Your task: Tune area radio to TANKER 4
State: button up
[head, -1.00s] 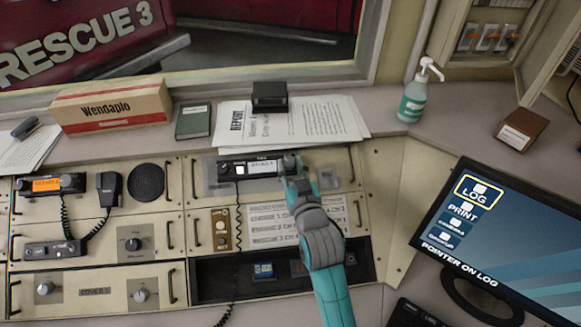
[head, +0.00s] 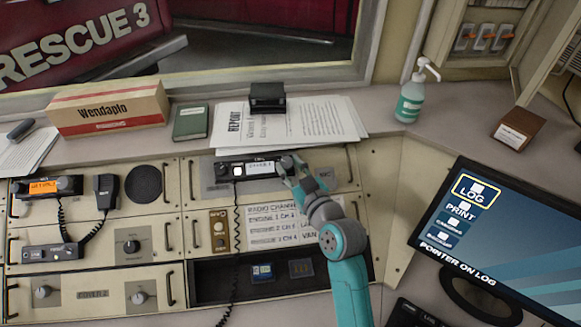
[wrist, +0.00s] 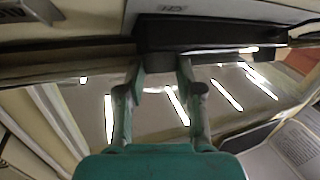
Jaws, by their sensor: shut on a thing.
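The radio (head: 250,168) in the middle of the upper console row is a dark unit with a small lit white display, whose text looks like "COVER 1" but is too small to be sure. My gripper (head: 288,168) is at the right end of this radio, shut on its knob (head: 287,162); the fingers partly hide the knob. In the wrist view the two fingers (wrist: 158,82) reach to a dark shape, and the knob is not clear there. A channel list card (head: 275,222) lies below the radio, partly covered by my arm; its small lines are hard to read.
A second radio with an orange display (head: 45,187) and a hand microphone (head: 106,190) are at the left. A coiled cord (head: 238,215) hangs left of the card. A monitor (head: 500,245) stands right. Papers (head: 310,122) and a black box (head: 267,97) lie behind.

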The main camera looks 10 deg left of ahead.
jog(key=o, duration=1.2)
jog(key=shift+c, duration=0.2)
jog(key=v, duration=1.2)
jog(key=shift+f, duration=0.1)
jog(key=s+d+f+m+t+h, duration=0.1)
jog(key=s+d+f+m+h, duration=0.2)
jog(key=s+d+f, duration=0.5)
jog(key=s+d+f+m+h, duration=0.3)
jog(key=s+d+f+h, duration=0.15)
jog(key=s, duration=0.45)
jog(key=s+d+r+m+h, duration=0.1)
jog(key=s+d, duration=0.2)
jog(key=s, duration=0.8)
jog(key=s+d+r+m+h, duration=0.1)
jog(key=s+d, duration=0.2)
jog(key=s, duration=0.8)
jog(key=shift+s+r+m+g, duration=0.15)
jog(key=shift+s+m+g, duration=0.1)
jog(key=shift+m+g, duration=0.05)
